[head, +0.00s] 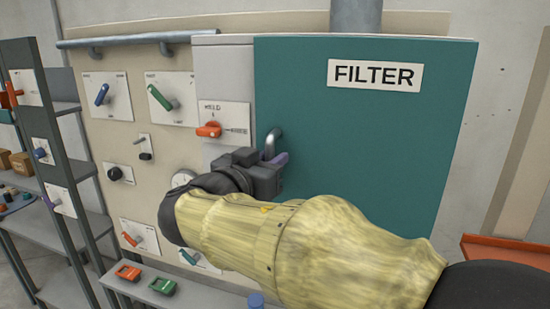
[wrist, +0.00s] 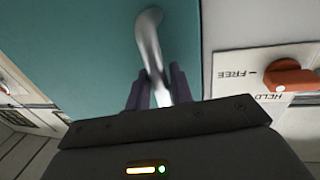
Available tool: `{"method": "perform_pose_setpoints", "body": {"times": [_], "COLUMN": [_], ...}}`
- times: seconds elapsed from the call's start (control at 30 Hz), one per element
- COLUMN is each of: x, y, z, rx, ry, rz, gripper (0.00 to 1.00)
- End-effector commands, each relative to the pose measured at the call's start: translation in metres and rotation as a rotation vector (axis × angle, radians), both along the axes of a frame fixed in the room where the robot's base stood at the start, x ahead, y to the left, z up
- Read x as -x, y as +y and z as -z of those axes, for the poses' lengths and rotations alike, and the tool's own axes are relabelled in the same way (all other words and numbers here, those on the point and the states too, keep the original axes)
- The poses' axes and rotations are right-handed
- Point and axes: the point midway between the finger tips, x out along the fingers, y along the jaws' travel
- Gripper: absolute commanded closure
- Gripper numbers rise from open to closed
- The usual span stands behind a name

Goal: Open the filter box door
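The filter box door (head: 360,130) is a teal panel with a white FILTER label (head: 375,75). It looks closed in the head view. Its metal handle (head: 271,143) is near the door's left edge, and it also shows in the wrist view (wrist: 149,40). My gripper (head: 276,160) is at the handle's lower part. In the wrist view my gripper's purple fingers (wrist: 160,88) stand close on both sides of the handle and look shut on it. My arm hides the door's lower left part.
A red lever (head: 208,130) sits left of the door on a plate marked HELD and FREE. It lies horizontal, in line with FREE. Several other knobs are on the beige panel (head: 110,60). A dark shelf rack (head: 50,135) stands at the left. An orange surface (head: 505,252) is at lower right.

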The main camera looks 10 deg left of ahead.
Motion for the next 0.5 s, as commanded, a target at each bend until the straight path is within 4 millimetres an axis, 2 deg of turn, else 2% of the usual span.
{"method": "perform_pose_setpoints", "body": {"times": [0.03,0.1,0.5], "x": [0.0002,0.0002,0.0026], "y": [0.0002,0.0001,0.0000], "z": [-0.0001,-0.0002,0.0013], "rx": [0.000,0.000,-0.002], "ry": [0.000,0.000,0.000], "rz": [0.000,0.000,-0.008], "gripper": [0.88,1.00,1.00]}}
